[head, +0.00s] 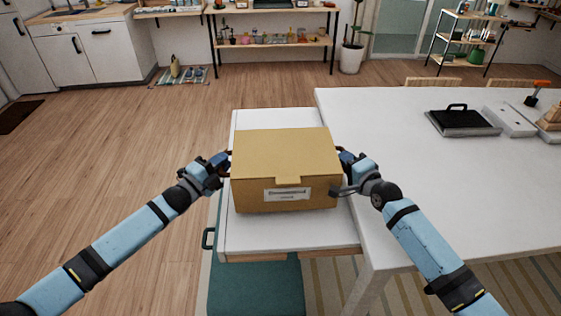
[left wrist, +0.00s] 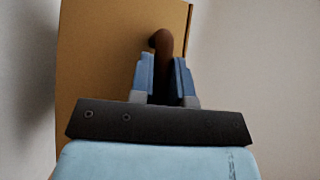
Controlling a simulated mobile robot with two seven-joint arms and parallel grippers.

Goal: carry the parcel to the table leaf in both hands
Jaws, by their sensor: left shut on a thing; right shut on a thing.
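The parcel (head: 286,155) is a closed brown cardboard box with a front flap and a white label. In the head view it is level over the white table leaf (head: 290,234); I cannot tell whether its underside touches. My left gripper (head: 226,162) is at its left side, shut on a dark brown handle (left wrist: 163,42), seen in the left wrist view against the cardboard (left wrist: 95,55). My right gripper (head: 342,170) is at the parcel's right side, shut on it; its grip is partly hidden.
The large white table (head: 440,185) adjoins the leaf on the right and carries a black-handled tray (head: 462,120). A teal surface (head: 262,285) is below the leaf's front edge. Wooden floor on the left is open. Shelves (head: 270,40) stand far back.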

